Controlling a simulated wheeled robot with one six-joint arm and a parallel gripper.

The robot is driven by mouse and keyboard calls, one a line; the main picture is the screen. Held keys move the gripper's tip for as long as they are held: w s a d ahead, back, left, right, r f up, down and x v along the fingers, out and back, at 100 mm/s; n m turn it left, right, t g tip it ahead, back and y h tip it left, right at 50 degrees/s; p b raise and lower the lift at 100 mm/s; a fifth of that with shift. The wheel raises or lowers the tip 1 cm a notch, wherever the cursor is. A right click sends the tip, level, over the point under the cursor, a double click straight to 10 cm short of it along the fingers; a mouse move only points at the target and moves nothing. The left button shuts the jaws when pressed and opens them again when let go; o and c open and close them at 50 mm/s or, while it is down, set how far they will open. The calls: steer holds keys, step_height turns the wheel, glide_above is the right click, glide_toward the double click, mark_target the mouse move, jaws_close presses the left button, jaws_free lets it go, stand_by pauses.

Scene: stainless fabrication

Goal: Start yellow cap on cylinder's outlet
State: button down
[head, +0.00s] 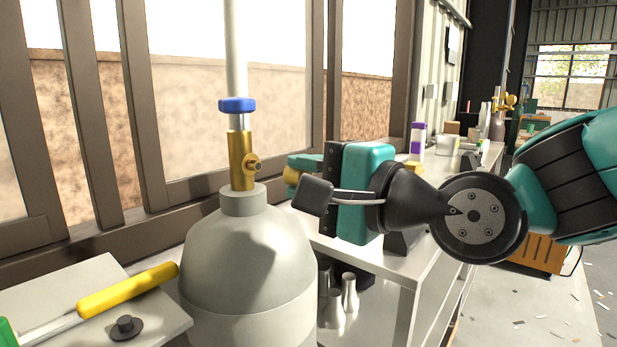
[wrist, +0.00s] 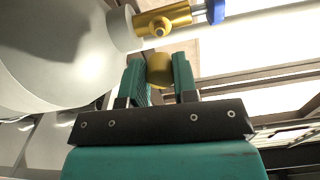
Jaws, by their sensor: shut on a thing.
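The grey cylinder (head: 247,255) stands upright, with a brass valve (head: 237,158) and a blue handwheel (head: 237,104) on top. The valve's outlet (head: 254,163) is a short round stub on its right side. My gripper (head: 296,168) is right of the valve, shut on the yellow cap (head: 291,177). In the wrist view the cap (wrist: 160,69) sits between the two teal fingers, and the outlet (wrist: 160,31) is just beyond it, with a gap between them. The cap's open side cannot be made out.
A yellow-handled tool (head: 127,291) and a dark knob-like piece (head: 125,327) lie on a light surface at lower left. A metal bench (head: 430,235) runs behind my gripper, with several metal flasks below it. Window posts stand close behind the cylinder.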

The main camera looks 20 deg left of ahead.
steer(key=shift+p+x, duration=1.05)
steer(key=shift+x, duration=1.35)
steer(key=s+d+r+p, duration=0.4)
steer(key=s+d, duration=0.4)
steer(key=s, duration=0.4)
steer(key=shift+s, duration=0.3)
steer(key=m, duration=0.6)
glide_toward(256, 166)
steer(key=a, duration=0.1)
steer(key=shift+w, duration=0.35)
steer(key=shift+p, duration=0.3)
